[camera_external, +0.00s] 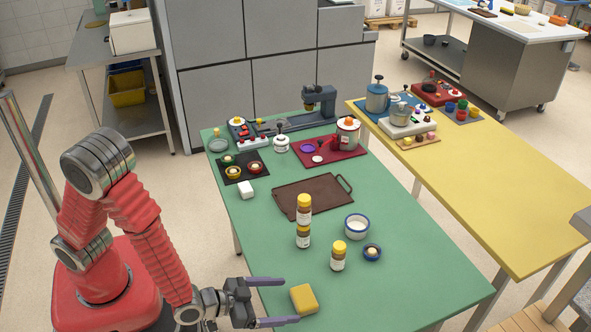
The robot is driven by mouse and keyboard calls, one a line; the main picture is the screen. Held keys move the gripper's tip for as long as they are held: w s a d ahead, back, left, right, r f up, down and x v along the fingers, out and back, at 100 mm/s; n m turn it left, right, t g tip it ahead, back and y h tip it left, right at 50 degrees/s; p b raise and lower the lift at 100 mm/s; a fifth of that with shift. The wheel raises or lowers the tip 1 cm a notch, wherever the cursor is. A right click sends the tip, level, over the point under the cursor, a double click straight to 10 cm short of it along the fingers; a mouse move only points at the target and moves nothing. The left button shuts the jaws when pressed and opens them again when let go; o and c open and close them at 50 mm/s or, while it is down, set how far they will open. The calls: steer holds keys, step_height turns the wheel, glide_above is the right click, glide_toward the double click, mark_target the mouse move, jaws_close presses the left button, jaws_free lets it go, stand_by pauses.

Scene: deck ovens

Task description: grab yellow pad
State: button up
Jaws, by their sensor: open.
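The yellow pad (304,299) is a small block with rounded edges. It lies flat on the green table (405,250) near the front edge. My gripper (283,301) is at the left of the pad, low over the table edge. Its two long grey-purple fingers are spread apart and point right, towards the pad. Nothing is held. I cannot tell the exact height of the fingers above the table.
Yellow-capped jars (338,256) stand behind the pad, two of them apparently stacked. A brown tray (300,192) lies further back. The table right of the pad is clear.

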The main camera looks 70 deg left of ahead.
mark_target(296, 300)
steer(key=shift+x, duration=3.15)
steer(key=c, duration=1.1)
steer(key=shift+r, duration=5)
